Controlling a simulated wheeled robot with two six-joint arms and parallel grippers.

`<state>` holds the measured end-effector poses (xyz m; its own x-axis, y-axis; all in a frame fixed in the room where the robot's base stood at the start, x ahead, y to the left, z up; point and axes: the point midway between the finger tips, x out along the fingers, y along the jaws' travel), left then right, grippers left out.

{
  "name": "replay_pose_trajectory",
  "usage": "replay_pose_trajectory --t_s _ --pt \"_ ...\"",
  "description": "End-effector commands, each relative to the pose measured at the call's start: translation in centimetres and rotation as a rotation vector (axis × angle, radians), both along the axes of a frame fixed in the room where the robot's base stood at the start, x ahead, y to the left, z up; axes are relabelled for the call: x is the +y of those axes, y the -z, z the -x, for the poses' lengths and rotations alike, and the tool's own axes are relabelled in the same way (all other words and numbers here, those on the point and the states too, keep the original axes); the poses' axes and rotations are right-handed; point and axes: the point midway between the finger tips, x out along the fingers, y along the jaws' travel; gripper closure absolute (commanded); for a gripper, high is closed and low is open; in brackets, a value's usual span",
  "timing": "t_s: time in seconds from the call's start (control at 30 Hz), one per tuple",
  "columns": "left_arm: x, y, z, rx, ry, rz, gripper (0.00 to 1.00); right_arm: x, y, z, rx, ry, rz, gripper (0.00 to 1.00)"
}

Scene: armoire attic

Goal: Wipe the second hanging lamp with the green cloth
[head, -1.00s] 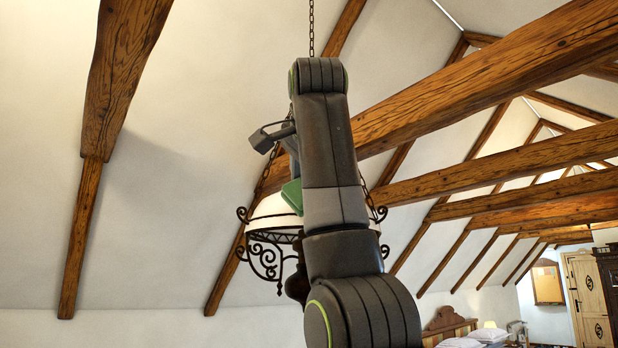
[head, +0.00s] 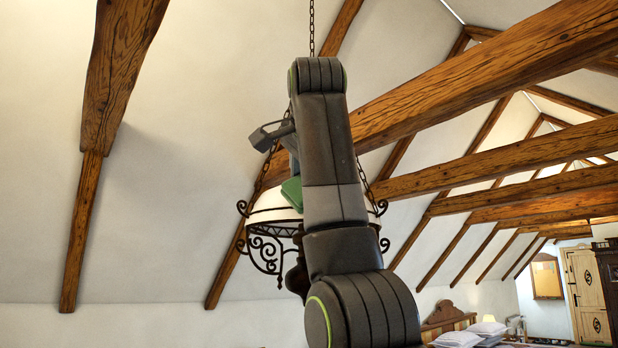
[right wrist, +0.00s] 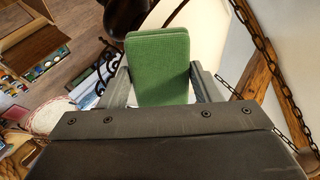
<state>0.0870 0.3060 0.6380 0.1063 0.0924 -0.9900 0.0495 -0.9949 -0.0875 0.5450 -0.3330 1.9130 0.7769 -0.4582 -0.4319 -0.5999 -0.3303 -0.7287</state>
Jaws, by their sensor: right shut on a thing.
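The hanging lamp has a white shade (head: 267,207) and a dark iron scrollwork frame. It hangs from dark chains (head: 311,28). My right arm covers its middle and right part in the head view. My right gripper (head: 293,176) is shut on the green cloth (head: 291,193), a folded pad that overlaps the upper part of the shade in the head view. In the right wrist view the cloth (right wrist: 160,68) stands between the fingers, in front of the white shade (right wrist: 206,32). I cannot tell if the cloth touches the shade. My left gripper is not in view.
Timber beams (head: 480,75) run across the sloped ceiling behind and right of the lamp. A lamp chain (right wrist: 277,72) runs close by on the right in the right wrist view.

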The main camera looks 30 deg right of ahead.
Motion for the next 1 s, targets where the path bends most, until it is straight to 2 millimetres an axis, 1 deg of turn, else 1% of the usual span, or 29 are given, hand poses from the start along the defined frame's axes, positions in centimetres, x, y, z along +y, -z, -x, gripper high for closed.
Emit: replay_pose_trajectory --t_s 0.73,0.87,1.0 --pt "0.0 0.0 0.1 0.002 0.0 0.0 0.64 -0.7 0.6 -1.1 0.0 0.0 -0.001 0.61" --pt "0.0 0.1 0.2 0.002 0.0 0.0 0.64 -0.8 0.6 -1.1 0.0 0.0 -0.001 0.61" --pt "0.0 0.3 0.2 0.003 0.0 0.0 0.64 -1.5 0.7 -0.7 -0.002 0.002 -0.002 0.61"
